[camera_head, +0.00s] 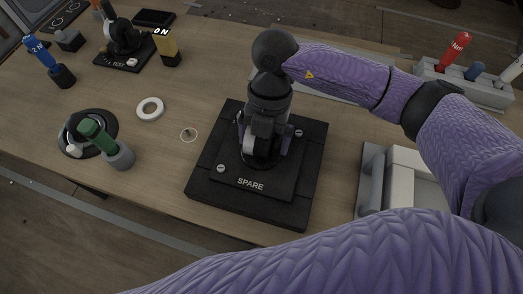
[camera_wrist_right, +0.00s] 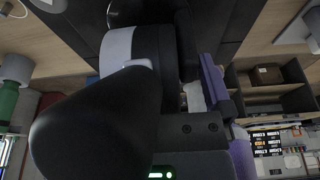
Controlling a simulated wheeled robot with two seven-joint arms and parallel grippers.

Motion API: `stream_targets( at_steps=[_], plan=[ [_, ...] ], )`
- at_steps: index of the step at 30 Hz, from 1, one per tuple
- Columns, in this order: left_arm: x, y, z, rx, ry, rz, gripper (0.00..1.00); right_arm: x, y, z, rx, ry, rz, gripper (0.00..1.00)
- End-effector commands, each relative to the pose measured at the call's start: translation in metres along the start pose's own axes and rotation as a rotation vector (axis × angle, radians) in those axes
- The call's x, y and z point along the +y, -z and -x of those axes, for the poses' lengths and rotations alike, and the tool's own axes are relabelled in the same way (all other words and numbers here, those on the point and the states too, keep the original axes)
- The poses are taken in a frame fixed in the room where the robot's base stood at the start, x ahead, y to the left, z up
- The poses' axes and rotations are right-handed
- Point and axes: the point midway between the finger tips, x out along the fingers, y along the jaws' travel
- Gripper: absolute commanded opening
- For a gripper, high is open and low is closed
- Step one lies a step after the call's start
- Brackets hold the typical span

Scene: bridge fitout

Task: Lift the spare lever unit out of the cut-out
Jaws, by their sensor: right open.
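The spare lever unit is a black square plate (camera_head: 229,176) lettered SPARE, with screws at its corners. It lies flat on a wider black block (camera_head: 310,185), which I take to hold the cut-out; the opening itself is hidden. My right gripper (camera_head: 263,150) points down over the middle of the plate, open, with a purple finger on either side of the unit's centre. The wrist and fingers hide most of the lever, and I cannot tell whether the fingers touch it. In the right wrist view, a purple finger (camera_wrist_right: 214,85) is close beside dark and grey parts. My left gripper is not in view.
On the wooden table to the left are a white ring (camera_head: 150,108), a green-handled piece (camera_head: 97,138), another lever unit (camera_head: 123,45) and a yellow ON piece (camera_head: 166,46). A grey tray (camera_head: 480,92) and a grey-white box (camera_head: 398,178) are at the right.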

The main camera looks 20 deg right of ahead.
Motion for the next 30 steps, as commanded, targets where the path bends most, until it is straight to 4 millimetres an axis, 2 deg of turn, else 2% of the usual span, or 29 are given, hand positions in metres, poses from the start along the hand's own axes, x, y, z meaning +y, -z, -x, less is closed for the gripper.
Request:
stream_targets(
  at_steps=[2,16,17,26,30],
  plan=[
    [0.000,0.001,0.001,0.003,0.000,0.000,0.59,0.000,0.000,0.001,0.000,0.000,0.000,1.00],
    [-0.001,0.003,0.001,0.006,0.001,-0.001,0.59,0.000,0.000,0.002,0.000,-0.001,0.000,0.03],
    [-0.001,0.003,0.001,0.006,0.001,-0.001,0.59,0.000,0.000,0.002,0.000,-0.001,0.000,0.00],
    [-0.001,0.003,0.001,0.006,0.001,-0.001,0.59,0.001,0.000,0.003,-0.001,-0.003,0.001,0.00],
    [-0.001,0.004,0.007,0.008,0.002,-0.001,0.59,0.001,0.004,0.018,-0.003,-0.006,0.001,0.00]
  ],
)
